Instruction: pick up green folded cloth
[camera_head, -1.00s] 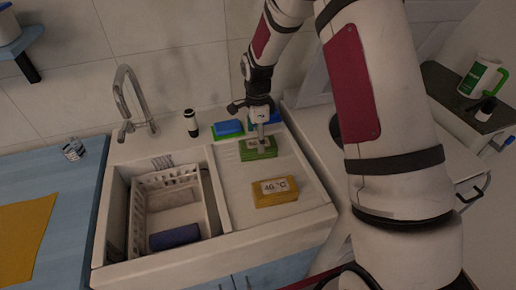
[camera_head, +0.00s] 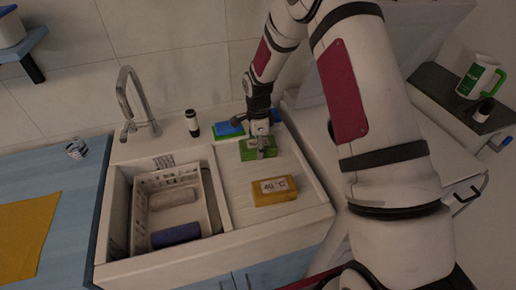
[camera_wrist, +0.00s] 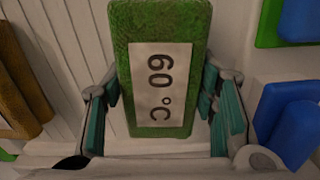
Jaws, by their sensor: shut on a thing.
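The green folded cloth (camera_head: 248,154) lies on the white ribbed drainboard beside the sink. It has a pale label, which reads 60 °C in the wrist view (camera_wrist: 158,32). My gripper (camera_head: 264,152) is over the cloth from above. In the wrist view its teal-padded fingers (camera_wrist: 162,108) stand on both sides of the cloth, and it is shut on it. The cloth appears to rest still on the drainboard. The finger contact is partly hidden in the head view.
A yellow folded cloth (camera_head: 274,198) labelled 40 °C lies in front of the green one. Blue and green sponges (camera_head: 229,130) lie behind, near a dark-topped bottle (camera_head: 192,122). A white basket (camera_head: 142,212) with rolled cloths stands in the sink, left. The tap (camera_head: 127,100) rises behind it.

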